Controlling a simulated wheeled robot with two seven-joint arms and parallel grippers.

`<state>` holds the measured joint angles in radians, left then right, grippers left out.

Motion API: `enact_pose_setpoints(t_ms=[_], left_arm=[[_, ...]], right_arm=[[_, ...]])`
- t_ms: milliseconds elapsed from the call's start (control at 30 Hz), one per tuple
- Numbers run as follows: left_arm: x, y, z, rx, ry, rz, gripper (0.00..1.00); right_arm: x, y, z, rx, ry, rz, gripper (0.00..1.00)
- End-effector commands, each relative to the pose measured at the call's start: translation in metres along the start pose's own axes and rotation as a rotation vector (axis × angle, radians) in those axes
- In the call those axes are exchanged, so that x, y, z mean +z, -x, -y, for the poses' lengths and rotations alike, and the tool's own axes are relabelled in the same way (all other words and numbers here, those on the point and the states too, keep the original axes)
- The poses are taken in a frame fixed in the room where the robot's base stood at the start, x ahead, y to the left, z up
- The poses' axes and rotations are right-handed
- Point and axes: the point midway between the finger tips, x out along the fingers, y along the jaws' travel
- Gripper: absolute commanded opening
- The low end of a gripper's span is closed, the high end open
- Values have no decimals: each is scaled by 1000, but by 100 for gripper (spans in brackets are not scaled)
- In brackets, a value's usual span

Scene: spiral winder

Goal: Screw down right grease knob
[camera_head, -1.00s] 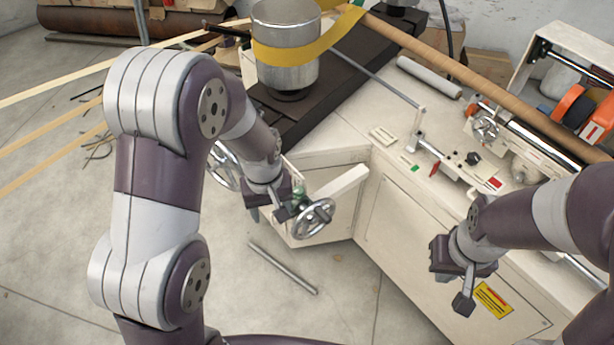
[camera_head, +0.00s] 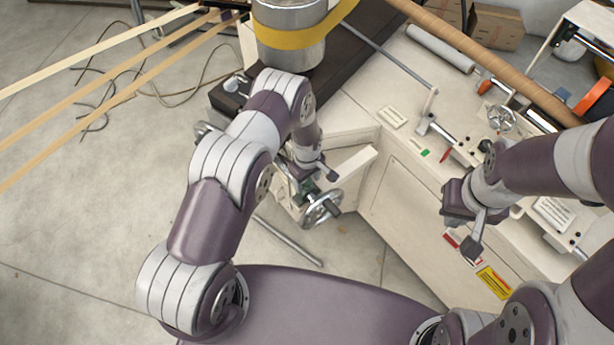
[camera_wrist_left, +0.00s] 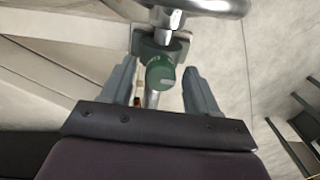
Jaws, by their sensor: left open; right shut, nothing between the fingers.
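A green grease knob (camera_wrist_left: 161,75) sits between the spread fingers of my left gripper (camera_wrist_left: 160,70) in the left wrist view, with a visible gap on both sides. In the head view the green knob (camera_head: 308,187) is mostly hidden beneath my left gripper (camera_head: 315,178), beside a chrome handwheel (camera_head: 322,208). The handwheel also shows at the top of the wrist view (camera_wrist_left: 205,7). My left gripper is open and holds nothing. My right gripper (camera_head: 472,240) is shut and empty above the front side of the cream machine (camera_head: 410,215).
A second handwheel (camera_head: 203,130) is partly hidden behind my left arm. A metal drum with a yellow band (camera_head: 290,40) stands behind. A metal rod (camera_head: 289,240) lies low near the machine. A long brown tube (camera_head: 480,60) crosses the machine top.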

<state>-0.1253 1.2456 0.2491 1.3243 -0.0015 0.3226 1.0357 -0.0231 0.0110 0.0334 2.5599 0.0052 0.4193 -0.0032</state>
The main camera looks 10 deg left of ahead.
Motion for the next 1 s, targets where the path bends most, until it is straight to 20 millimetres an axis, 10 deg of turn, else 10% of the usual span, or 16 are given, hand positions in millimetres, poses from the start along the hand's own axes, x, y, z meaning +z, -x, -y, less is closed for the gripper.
enact_pose_setpoints(t_ms=[267, 433, 1000], left_arm=[[0, -1, 0, 0, 0, 0, 57], [0, -1, 0, 0, 0, 0, 4], [-1, -4, 0, 2, -175, -1, 4]], right_arm=[[0, 0, 0, 0, 0, 0, 0], [0, 0, 0, 0, 0, 0, 0], [2, -21, 0, 0, 0, 0, 0]])
